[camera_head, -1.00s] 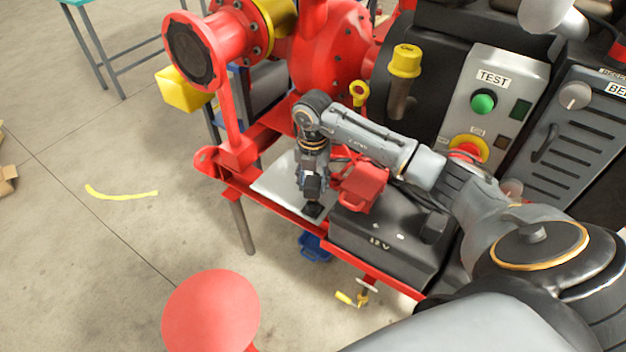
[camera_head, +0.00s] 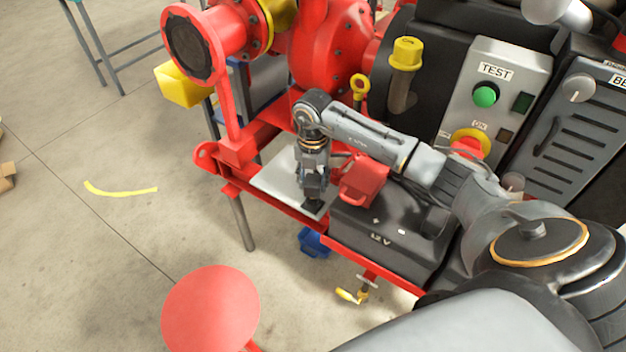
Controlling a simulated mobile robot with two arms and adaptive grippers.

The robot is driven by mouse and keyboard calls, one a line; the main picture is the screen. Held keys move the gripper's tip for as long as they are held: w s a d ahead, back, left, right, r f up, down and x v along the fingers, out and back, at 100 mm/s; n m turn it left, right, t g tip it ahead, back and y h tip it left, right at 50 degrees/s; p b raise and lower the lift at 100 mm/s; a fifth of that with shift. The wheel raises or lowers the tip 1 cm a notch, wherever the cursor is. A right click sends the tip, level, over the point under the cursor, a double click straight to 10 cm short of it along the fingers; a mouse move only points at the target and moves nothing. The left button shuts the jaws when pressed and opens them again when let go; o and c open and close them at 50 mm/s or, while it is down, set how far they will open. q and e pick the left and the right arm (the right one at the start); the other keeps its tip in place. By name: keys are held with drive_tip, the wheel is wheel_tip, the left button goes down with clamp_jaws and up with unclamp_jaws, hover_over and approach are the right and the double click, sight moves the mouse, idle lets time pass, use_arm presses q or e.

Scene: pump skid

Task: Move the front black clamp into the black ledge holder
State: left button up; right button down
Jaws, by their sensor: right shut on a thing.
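My right gripper (camera_head: 313,190) points down over a pale grey plate (camera_head: 268,183) on the red skid frame, left of the battery. It is shut on a small black piece, seemingly the black clamp (camera_head: 313,204), at or just above the plate's front right corner. I cannot tell whether the clamp touches the plate. The fingers hide much of the clamp. I cannot make out a black ledge holder apart from it. My left gripper is not in view.
A red clamp (camera_head: 363,179) sits on the black 12 V battery (camera_head: 385,236) close right of my gripper. A blue object (camera_head: 313,242) hangs below the red frame edge. The red pump (camera_head: 328,45) stands behind. A red disc (camera_head: 211,308) is in front; open floor lies left.

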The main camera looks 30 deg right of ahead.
drive_tip(key=shift+f+b, duration=1.05)
drive_tip(key=shift+f, duration=0.7)
idle(0.5)
drive_tip(key=c, duration=0.7)
unclamp_jaws()
drive_tip(key=shift+r, duration=0.15)
wheel_tip(320, 180, up, 12)
drive_tip(key=shift+f, duration=0.1)
